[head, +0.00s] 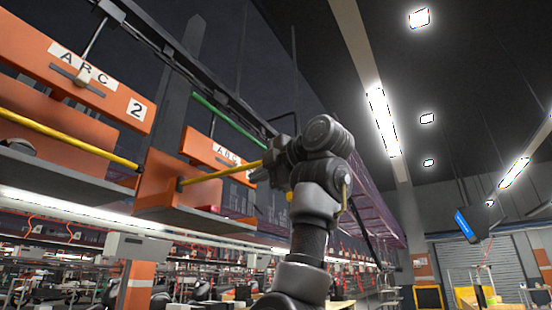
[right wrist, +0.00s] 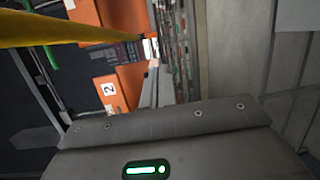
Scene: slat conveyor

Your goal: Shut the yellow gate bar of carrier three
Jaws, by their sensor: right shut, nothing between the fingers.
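Carrier three is the orange carrier (head: 212,150) right of carrier two in the head view. Its label board reads ARC, with the number hidden behind my right gripper. Its yellow gate bar (head: 215,175) starts at the left post and slants up to the right, out of line with the board, so it stands swung out from the front. The bar's right end meets or passes behind my right gripper (head: 262,174); I cannot tell if they touch. That gripper is shut and empty. A yellow bar (right wrist: 60,29) crosses the upper left of the right wrist view. My left gripper is out of view.
Carrier two (head: 100,88) hangs at the left, its yellow bar (head: 70,138) across its front. A green bar (head: 228,117) and the dark overhead rail (head: 185,58) run above. Shelving with bins lies behind and below. The space right of my right arm looks open.

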